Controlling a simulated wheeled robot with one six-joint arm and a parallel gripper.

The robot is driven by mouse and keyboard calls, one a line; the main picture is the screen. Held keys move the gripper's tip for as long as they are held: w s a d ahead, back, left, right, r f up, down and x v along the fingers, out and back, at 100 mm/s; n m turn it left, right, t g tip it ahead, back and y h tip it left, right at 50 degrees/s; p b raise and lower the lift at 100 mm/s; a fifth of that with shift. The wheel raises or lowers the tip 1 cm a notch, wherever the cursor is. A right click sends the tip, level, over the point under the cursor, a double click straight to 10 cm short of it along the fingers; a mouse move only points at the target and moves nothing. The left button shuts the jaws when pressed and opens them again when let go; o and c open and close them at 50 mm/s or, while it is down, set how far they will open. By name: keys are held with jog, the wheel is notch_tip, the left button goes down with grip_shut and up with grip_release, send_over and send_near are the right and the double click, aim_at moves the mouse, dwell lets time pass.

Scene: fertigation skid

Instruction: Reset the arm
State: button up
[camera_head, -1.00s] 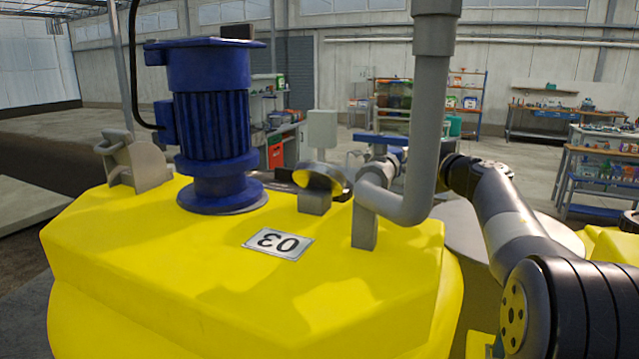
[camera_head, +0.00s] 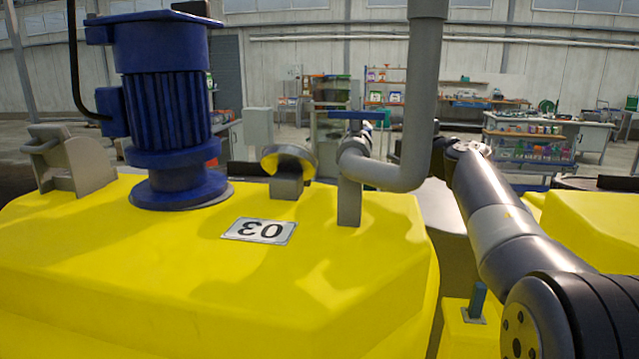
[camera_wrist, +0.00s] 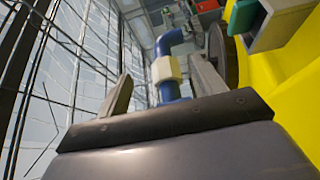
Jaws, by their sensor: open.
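My gripper (camera_wrist: 160,68) shows in the wrist view with its two fingers apart and nothing between them. Behind the gap is a blue pipe (camera_wrist: 174,40) with a pale fitting (camera_wrist: 166,69); I cannot tell how far off it is. In the head view my arm reaches from the lower right away toward the grey pipe. The gripper itself cannot be made out there.
A yellow tank (camera_head: 200,290) marked 03 fills the front left, bearing a blue motor (camera_head: 165,100), a grey lidded fitting (camera_head: 75,160) and a round gauge (camera_head: 289,160). An upright grey pipe (camera_head: 420,90) stands close beside my arm. Benches (camera_head: 525,135) stand behind.

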jog(key=v, duration=0.4)
jog(key=shift+s+a+b, duration=0.1)
jog(key=shift+s+b, duration=0.1)
jog(key=shift+b, duration=0.15)
